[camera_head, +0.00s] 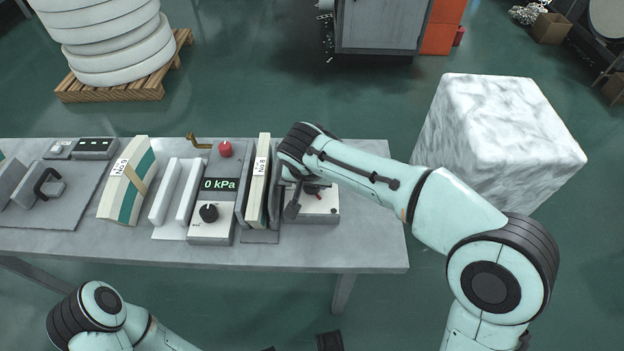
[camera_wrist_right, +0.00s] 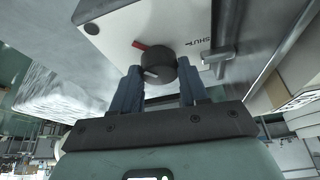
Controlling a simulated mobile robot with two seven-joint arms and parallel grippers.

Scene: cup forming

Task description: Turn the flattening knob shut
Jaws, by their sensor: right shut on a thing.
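The flattening knob is a round dark knob (camera_wrist_right: 157,68) on a pale box, seen in the right wrist view. A red mark shows beside it, and the lettering SHUT stands on the panel to its right. A short light mark shows on the knob. My right gripper (camera_wrist_right: 158,92) has its two fingers on either side of the knob, shut on it. In the head view the pale box (camera_head: 318,210) stands at the table's right end, and my right wrist hides much of it. Two dark fingertips of my left gripper (camera_head: 300,346) show apart at the bottom edge, empty.
On the grey table (camera_head: 372,240), left of the box, stand an upright No 8 block (camera_head: 258,180) and a gauge unit (camera_head: 211,225) reading 0 kPa, with a red button and black knob. A marble block (camera_head: 500,140) is right of the table.

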